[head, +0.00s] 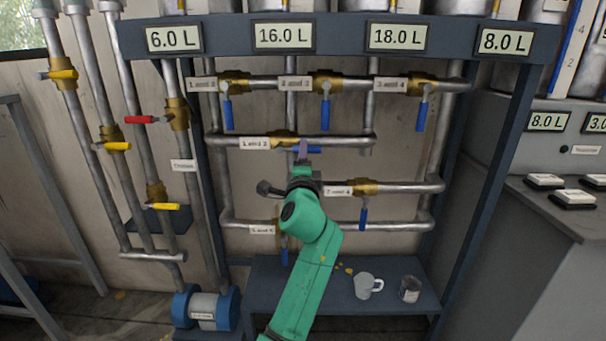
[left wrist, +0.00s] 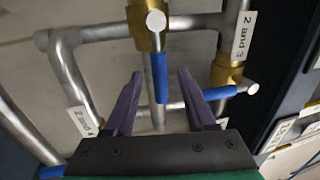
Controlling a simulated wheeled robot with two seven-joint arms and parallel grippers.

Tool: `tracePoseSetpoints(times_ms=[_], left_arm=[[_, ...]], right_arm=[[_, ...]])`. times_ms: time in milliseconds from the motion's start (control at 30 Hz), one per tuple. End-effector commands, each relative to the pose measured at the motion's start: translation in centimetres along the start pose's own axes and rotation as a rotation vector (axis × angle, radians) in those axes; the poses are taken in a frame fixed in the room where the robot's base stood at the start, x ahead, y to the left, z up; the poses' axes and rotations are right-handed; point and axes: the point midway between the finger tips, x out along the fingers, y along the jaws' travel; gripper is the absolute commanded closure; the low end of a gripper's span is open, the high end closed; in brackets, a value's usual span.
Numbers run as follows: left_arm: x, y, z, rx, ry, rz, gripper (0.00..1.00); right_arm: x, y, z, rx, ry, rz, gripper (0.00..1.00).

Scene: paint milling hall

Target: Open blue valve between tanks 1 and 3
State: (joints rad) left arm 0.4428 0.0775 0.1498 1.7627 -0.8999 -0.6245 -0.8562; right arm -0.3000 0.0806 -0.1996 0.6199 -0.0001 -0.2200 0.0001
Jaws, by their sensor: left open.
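The valve (head: 283,138) on the middle pipe has a brass body, and its small label (head: 255,143) looks like "1 and 3". Its blue handle (head: 315,149) points right along the pipe, partly hidden by my left gripper (head: 303,152). In the left wrist view, the blue handle (left wrist: 161,80) runs down from the brass body (left wrist: 146,25) between my two purple fingers. The fingers are apart, with gaps on both sides of the handle; I cannot tell how deep it sits between them. My right gripper is not in view.
Blue handles of the "2 and 3" valve (head: 325,110) and the right-hand lower valve (head: 363,215) hang down close by. Red (head: 140,120) and yellow (head: 62,75) handles are at left. A mug (head: 367,285) and a can (head: 410,289) stand on the low shelf.

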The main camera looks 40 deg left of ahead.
Motion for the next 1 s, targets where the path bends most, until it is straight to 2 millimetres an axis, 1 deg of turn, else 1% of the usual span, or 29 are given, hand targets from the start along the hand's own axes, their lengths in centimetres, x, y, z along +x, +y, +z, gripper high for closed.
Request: tracePoseSetpoints(times_ms=[33,200,267,300,400,533,1000], left_arm=[[-1.3,0.2,-0.1,0.001,0.002,0.001,0.44],[-6.3,0.3,0.0,-0.002,0.002,0.003,0.44],[-7.9,0.3,0.0,-0.001,0.002,0.002,0.44],[-8.8,0.2,0.0,-0.003,0.001,0.003,0.44],[-10.4,0.2,0.0,-0.001,0.001,0.001,0.44],[-11.2,0.0,0.0,-0.001,-0.001,0.001,0.44],[-11.2,0.0,0.0,-0.001,0.0,0.0,0.44]], right_arm=[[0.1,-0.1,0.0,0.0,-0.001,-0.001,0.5],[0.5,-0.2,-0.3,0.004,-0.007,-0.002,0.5],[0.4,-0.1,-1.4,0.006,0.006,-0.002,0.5],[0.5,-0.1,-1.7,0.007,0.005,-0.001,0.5],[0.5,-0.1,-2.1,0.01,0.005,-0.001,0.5],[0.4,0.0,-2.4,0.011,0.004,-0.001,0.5],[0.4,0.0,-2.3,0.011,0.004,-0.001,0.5]])
